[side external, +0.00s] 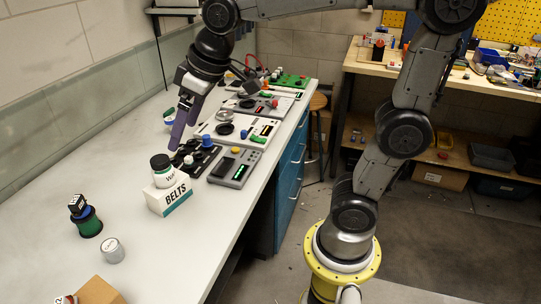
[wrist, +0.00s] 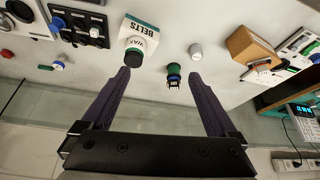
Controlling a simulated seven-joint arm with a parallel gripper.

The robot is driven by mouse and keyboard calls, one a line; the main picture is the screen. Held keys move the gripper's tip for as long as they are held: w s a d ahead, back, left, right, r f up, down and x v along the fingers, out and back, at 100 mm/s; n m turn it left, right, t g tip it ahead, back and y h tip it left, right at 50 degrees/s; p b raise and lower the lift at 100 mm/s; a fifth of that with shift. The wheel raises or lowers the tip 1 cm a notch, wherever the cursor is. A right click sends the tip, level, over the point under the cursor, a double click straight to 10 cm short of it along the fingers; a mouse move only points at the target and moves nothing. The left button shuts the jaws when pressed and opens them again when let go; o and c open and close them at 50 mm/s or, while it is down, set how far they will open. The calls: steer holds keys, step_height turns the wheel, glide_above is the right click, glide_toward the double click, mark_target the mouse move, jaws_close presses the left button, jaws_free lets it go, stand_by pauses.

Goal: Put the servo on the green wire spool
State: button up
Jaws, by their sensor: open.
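The servo (side external: 77,204), a small black block with white markings, sits on top of the green wire spool (side external: 89,223) at the left of the bench. In the wrist view the servo (wrist: 174,83) shows at the end of the spool (wrist: 173,70). My gripper (side external: 176,148) is open and empty, above the bench behind the belts box, well apart from the servo and spool. In the wrist view the servo and spool appear between my spread fingers (wrist: 160,76), at a distance.
A jar with a dark lid (side external: 161,168) stands on the white belts box (side external: 170,196). A light can (side external: 112,250) and a cardboard box (side external: 99,291) are nearer the front. Several electronic panels (side external: 235,167) line the bench's far right side. The bench around the spool is clear.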

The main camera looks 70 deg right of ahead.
steer(key=s+d+f+m, duration=0.1)
steer(key=s+f, duration=0.2)
steer(key=s, duration=0.5)
steer(key=s+d+f, duration=0.2)
steer(key=s+f, duration=0.1)
steer(key=s, duration=0.5)
steer(key=shift+s+d+m+h, duration=0.15)
steer(key=shift+d+m+h, duration=0.05)
steer(key=shift+m+h, duration=0.2)
